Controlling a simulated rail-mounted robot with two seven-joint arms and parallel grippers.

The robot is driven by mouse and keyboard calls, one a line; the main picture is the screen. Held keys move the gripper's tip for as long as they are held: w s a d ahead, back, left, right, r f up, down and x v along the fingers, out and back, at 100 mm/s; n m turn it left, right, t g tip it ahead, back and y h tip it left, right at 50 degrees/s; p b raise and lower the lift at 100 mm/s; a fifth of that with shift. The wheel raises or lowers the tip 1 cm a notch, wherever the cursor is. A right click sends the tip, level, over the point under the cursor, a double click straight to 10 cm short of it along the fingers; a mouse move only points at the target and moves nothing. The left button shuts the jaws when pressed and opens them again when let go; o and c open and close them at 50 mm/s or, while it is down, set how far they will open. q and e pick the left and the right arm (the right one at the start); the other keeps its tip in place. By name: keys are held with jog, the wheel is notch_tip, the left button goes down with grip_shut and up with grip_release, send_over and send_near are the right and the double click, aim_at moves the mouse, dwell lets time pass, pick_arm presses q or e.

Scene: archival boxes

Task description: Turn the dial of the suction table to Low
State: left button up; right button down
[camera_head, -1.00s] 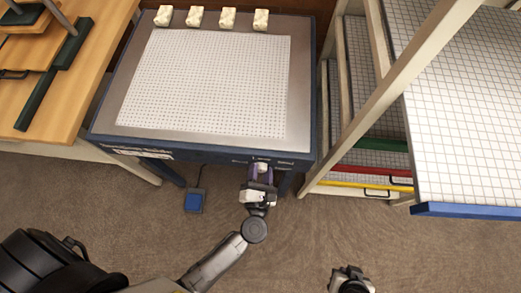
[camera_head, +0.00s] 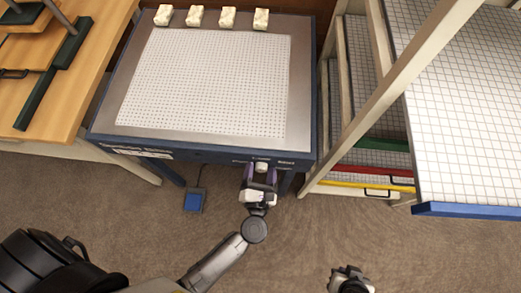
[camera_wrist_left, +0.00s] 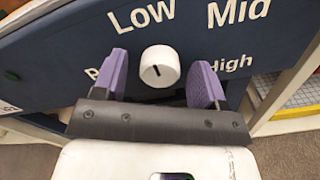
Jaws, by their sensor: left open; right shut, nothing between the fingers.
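The suction table (camera_head: 305,110) has a dark blue front panel with a white round dial (camera_wrist_left: 160,66). In the left wrist view, Low is above the dial, Mid upper right and High to the right. A fourth label at left is mostly hidden by a purple finger. The dial's short dark mark is nearly upright, leaning slightly up-left towards Low. My left gripper (camera_wrist_left: 163,80) is open, one finger on each side of the dial, with visible gaps. In the head view the left gripper (camera_head: 260,177) is at the panel. My right gripper (camera_head: 350,274) is shut and empty, over the floor.
A blue pedal (camera_head: 194,200) lies on the floor below the table. Several cream blocks (camera_head: 228,17) stand along the table's back edge. A wooden table (camera_head: 88,75) is at left; a rack (camera_head: 350,115) with grid shelves is at right. The floor in front is clear.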

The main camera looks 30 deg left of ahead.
pick_arm(q)
jog(key=p+v, duration=0.1)
jog(key=v, duration=1.3)
jog(key=shift+w, duration=0.1)
dwell(0.4)
